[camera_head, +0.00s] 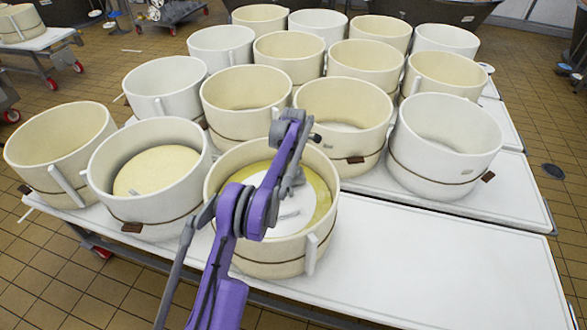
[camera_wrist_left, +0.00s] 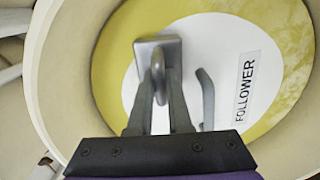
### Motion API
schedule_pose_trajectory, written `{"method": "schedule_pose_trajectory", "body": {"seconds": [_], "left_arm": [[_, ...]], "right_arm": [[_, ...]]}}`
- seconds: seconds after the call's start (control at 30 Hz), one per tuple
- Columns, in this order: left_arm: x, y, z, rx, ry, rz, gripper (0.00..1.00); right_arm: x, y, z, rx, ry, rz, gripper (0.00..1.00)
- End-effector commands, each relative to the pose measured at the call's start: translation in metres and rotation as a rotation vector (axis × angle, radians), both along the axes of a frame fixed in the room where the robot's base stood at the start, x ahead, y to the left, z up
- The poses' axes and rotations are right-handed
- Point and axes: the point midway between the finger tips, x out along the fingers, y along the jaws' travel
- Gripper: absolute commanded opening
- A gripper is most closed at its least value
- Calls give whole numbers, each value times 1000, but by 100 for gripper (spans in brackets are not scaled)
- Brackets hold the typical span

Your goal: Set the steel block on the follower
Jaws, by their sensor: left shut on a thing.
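The follower (camera_head: 287,216) is a white disc lying on the yellow cheese inside the front cream hoop (camera_head: 262,260). In the left wrist view the follower (camera_wrist_left: 262,60) has a "FOLLOWER" label and a thin bent grey handle standing from it. My left gripper (camera_wrist_left: 160,90) is shut on the ring handle of the steel block (camera_wrist_left: 146,47), a grey block with rounded corners. The block is over the disc's edge side, away from the label. I cannot tell whether it touches the disc. In the head view my left gripper (camera_head: 291,186) reaches down into the hoop and mostly hides the block. My right gripper is not in view.
Several other cream and white hoops stand close behind and left of this one, such as a hoop with cheese (camera_head: 110,208) on its left. The white table (camera_head: 440,255) is bare to the right. The hoop wall surrounds my left gripper.

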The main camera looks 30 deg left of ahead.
Motion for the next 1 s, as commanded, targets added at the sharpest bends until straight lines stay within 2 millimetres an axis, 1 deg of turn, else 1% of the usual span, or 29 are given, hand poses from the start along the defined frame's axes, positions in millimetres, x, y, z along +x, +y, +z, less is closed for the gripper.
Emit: {"method": "schedule_pose_trajectory", "body": {"seconds": [0.97,1.0], "left_arm": [[0,0,-8,0,0,0,0],[0,0,-8,0,0,0,21]], "right_arm": [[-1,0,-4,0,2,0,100],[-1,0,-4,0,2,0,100]]}}
